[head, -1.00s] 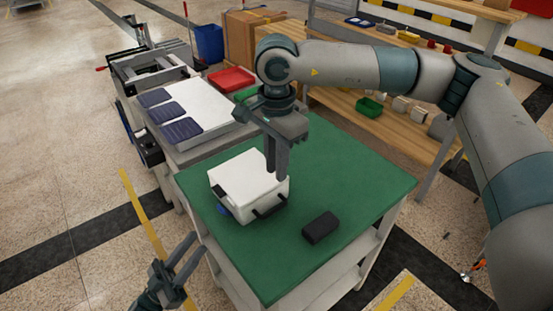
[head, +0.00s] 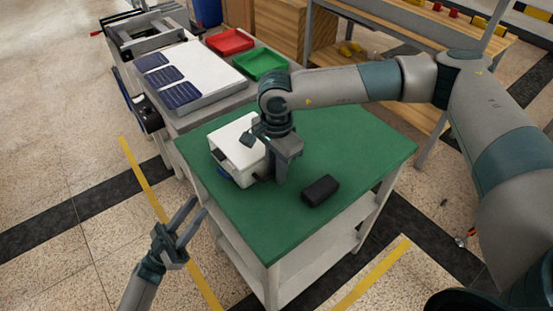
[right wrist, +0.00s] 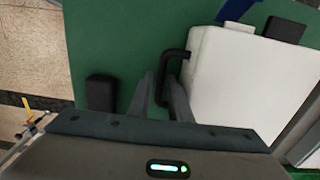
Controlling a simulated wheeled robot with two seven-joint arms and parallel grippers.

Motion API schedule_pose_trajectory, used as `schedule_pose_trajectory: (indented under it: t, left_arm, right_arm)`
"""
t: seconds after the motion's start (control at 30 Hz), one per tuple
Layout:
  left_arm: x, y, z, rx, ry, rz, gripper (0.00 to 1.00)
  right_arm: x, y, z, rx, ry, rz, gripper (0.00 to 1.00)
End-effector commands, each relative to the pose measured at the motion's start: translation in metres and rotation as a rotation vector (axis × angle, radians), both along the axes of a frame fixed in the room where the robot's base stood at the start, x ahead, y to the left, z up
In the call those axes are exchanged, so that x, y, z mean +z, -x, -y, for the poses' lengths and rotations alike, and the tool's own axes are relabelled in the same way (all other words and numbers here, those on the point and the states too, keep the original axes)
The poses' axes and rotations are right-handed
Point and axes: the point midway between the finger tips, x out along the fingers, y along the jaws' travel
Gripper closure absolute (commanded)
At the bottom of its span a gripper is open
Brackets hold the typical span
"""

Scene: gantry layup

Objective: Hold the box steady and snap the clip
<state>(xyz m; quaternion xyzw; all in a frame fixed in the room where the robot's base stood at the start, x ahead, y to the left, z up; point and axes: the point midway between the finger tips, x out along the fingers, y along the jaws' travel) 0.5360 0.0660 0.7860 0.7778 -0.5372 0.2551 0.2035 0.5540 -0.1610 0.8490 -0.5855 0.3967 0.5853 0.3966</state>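The white box (head: 236,140) stands on the green-topped table, partly hidden behind my right gripper in the head view. Its white top also shows in the right wrist view (right wrist: 245,85), with a black handle (right wrist: 165,75) on its side. A black piece (right wrist: 285,29), perhaps the clip, and a blue part (right wrist: 236,10) sit at its far edge. My right gripper (right wrist: 160,85) is open, its fingers pointing down on either side of the handle's bar; contact cannot be told. My left gripper (head: 187,214) is open and empty, off the table's left edge, apart from the box.
A dark block (head: 320,191) lies on the green table (head: 340,140) right of the box. Behind are a red tray (head: 229,41), a green tray (head: 260,64) and a white panel with dark blue plates (head: 205,75). The table's right part is clear.

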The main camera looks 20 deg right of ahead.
Motion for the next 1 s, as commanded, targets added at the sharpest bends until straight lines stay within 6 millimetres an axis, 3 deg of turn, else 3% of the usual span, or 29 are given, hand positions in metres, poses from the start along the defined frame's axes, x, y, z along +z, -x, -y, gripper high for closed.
schedule_pose_trajectory:
  t: [0.13,0.47,0.57,0.67,0.8,1.0]
  left_arm:
    - [0.0000,0.0000,0.0000,0.000,0.000,0.000,0.69]
    - [0.0000,0.0000,0.0000,0.000,0.000,0.000,0.69]
    - [0.0000,0.0000,0.0000,0.000,0.000,0.000,0.69]
    - [0.0000,0.0000,0.0000,0.000,0.000,0.000,0.69]
    - [0.0000,0.0000,0.0000,0.000,0.000,0.000,0.97]
    - [-0.0004,0.0002,-0.0005,-0.013,0.006,-0.015,1.00]
  right_arm:
    - [-0.0095,0.0004,0.0001,0.000,-0.001,-0.001,0.82]
    - [-0.0115,0.0003,0.0001,0.000,0.000,-0.001,0.82]
    - [-0.0114,0.0003,0.0001,0.000,0.000,-0.001,1.00]
    - [-0.0113,0.0003,0.0001,0.000,0.000,0.000,1.00]
    - [-0.0111,0.0002,0.0001,0.000,0.000,0.000,1.00]
    - [-0.0110,0.0001,0.0002,0.000,0.000,0.000,1.00]
